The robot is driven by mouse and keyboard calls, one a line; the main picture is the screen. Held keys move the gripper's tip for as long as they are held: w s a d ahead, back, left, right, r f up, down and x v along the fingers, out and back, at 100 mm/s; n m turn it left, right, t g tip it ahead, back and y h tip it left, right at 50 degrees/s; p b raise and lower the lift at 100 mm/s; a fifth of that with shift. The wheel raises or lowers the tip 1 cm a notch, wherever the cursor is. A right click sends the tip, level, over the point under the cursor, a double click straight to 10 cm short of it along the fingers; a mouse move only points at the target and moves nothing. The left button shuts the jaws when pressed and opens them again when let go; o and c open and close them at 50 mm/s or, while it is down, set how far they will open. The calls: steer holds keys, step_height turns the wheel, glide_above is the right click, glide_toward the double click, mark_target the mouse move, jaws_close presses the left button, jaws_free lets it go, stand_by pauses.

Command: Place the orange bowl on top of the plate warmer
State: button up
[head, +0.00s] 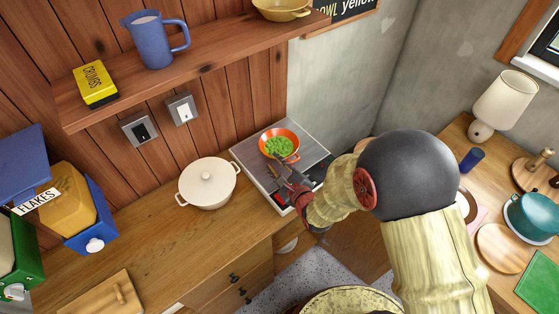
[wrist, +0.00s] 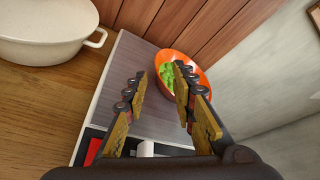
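The orange bowl (head: 292,136), holding green contents, appears to rest on the grey top of the plate warmer (head: 310,134), toward its back. The warmer is a low, flat box with a pale side and a dark front with a red part. My gripper (head: 285,168) is over the warmer, just in front of the bowl. The warmer's top (wrist: 130,65) shows beneath the fingers.
A white lidded pot (head: 208,184) stands on the wooden counter left of the warmer. A shelf (head: 205,62) with a blue jug (head: 157,40) and a yellow box (head: 95,84) hangs above. A grey wall is close on the right. Counter in front of the pot is bare.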

steer(key=s+d+r+n+g+h, duration=0.1)
steer(key=d+r+n+h, duration=0.1)
steer(key=d+r+n, duration=0.45)
steer(key=s+d+r+n+g+h, duration=0.2)
steer(key=d+r+n, duration=0.15)
steer(key=r, duration=0.55)
steer(key=s+d+r+n+g, duration=0.1)
steer(key=s+d+r+n, duration=0.1)
steer(key=s, duration=0.6)
steer(key=s+d+r+n+g+h, duration=0.1)
steer(key=s+d+r+n+g, duration=0.1)
steer(key=s+r+n, duration=0.2)
steer(key=s+d+r+n+g, duration=0.1)
steer(key=s+r+n, duration=0.3)
steer(key=s+n, duration=0.4)
steer(key=s+d, duration=0.1)
steer(key=s, duration=0.3)
steer(key=shift+g, duration=0.3)
steer(key=shift+s+f, duration=0.1)
step_height(320, 180, down, 3)
steer(key=b, duration=0.3)
steer(key=shift+s, duration=0.1)
